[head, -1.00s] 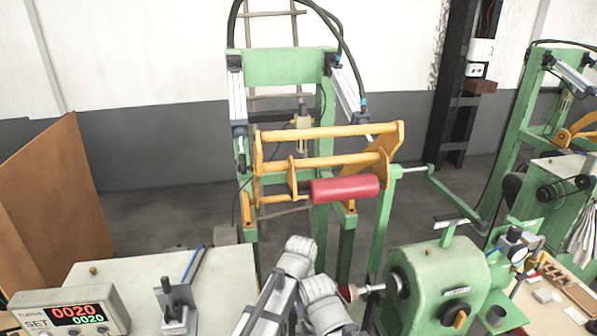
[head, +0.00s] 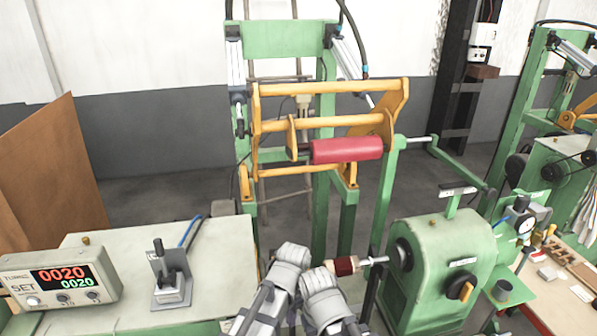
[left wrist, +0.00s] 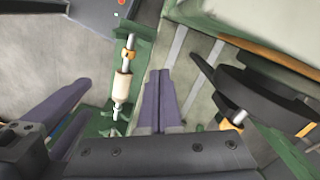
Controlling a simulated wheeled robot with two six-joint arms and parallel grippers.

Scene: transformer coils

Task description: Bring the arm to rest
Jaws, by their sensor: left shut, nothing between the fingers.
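My left arm (head: 282,278) comes up from the bottom edge of the head view, close beside another grey arm section (head: 325,296). Its fingertips are hidden there. In the left wrist view the left gripper (left wrist: 160,75) has its two purple-grey fingers pressed together with nothing between them. Other purple finger-like parts (left wrist: 58,108) show at the left of that view, probably my right gripper; their opening is unclear. A dark red coil (head: 344,266) sits on the spindle of the green winding machine (head: 437,265), just right of the arms.
A green frame (head: 283,40) with yellow bars and a red roll (head: 347,150) stands behind. A grey table (head: 115,253) at left holds a counter box (head: 62,281) and a small lever device (head: 170,277). A pale cylinder on a rod (left wrist: 122,87) lies close left of the fingers.

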